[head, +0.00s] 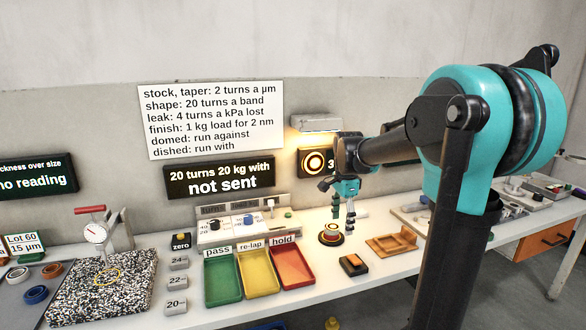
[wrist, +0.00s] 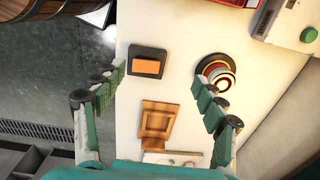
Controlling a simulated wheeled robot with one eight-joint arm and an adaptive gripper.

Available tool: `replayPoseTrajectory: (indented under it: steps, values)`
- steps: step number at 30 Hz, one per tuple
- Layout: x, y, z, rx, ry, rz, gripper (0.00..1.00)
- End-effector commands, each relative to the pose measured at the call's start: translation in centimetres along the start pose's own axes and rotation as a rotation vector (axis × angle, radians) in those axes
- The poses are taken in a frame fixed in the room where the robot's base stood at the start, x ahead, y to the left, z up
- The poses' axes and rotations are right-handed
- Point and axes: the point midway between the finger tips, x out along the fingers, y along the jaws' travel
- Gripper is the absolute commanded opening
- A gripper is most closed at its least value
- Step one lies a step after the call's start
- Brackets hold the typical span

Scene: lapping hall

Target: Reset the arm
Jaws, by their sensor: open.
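My gripper (head: 344,212) is open and empty, pointing down above the bench (head: 345,285). In the wrist view my gripper (wrist: 160,100) shows its two green-padded fingers spread wide, with bare bench, a wooden tray and a dark block between and beyond them. A round stack with a dark base and a yellow-ringed top (head: 331,234) stands just below the fingers in the head view. In the wrist view the stack (wrist: 217,72) lies by the right finger, partly hidden by it. I cannot tell whether they touch. My arm reaches in from the right.
A dark block with an orange top (head: 353,265) and a wooden tray (head: 391,245) lie near the gripper. Green (head: 222,277), yellow (head: 257,273) and red (head: 292,268) trays stand left. A control box (head: 240,227) and lit lamp (head: 315,162) are behind. The bench front is mostly clear.

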Motion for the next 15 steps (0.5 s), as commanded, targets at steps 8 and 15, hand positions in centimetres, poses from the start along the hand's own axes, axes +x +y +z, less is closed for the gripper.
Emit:
replayPoseTrajectory:
  steps: [8,15]
  values:
    - [2.1,3.0,0.0,-0.183,0.015,-0.048,0.71]
    - [5.4,7.6,0.3,-0.464,0.056,-0.114,0.71]
